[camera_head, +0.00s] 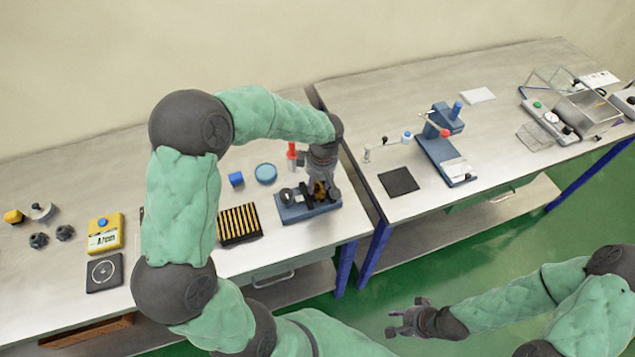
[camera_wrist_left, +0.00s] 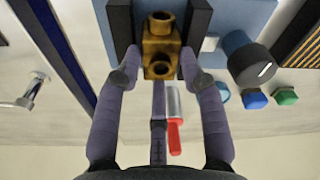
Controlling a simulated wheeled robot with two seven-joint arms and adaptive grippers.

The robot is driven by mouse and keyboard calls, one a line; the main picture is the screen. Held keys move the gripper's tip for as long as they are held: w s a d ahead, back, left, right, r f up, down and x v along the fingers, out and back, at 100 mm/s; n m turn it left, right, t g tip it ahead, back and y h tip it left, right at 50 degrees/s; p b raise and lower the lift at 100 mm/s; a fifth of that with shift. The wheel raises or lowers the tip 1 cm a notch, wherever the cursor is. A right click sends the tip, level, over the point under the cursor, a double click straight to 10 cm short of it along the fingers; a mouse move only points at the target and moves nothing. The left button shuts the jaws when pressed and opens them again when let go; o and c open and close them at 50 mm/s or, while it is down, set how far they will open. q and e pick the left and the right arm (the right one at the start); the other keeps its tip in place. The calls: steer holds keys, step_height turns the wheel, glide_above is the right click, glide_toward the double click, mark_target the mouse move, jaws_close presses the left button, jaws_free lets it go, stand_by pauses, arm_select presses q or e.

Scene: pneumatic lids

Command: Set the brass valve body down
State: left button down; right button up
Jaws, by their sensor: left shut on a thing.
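The brass valve body (camera_head: 318,189) is at my left gripper (camera_head: 321,188), over the blue fixture (camera_head: 296,213) near the right end of the left bench. I cannot tell whether the valve body touches the fixture. My right gripper (camera_head: 408,318) is empty and open, over the green floor in front of the benches.
A dark mat (camera_head: 398,181) and a blue stand (camera_head: 443,158) are on the right bench. A gap separates the benches.

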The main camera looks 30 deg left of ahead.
mark_target(321, 189)
arm_select(q)
steer(key=shift+f, duration=0.15)
steer(key=shift+f, duration=0.1)
steer(key=c, duration=0.7)
jaws_free()
steer(key=shift+c, duration=0.2)
steer(key=shift+r, duration=0.2)
steer(key=shift+r, duration=0.4)
step_height(321, 189, up, 11)
steer(key=d+p, duration=0.1)
steer(key=shift+s+d+p, duration=0.15)
steer(key=shift+d+p, duration=0.05)
steer(key=shift+p, duration=0.15)
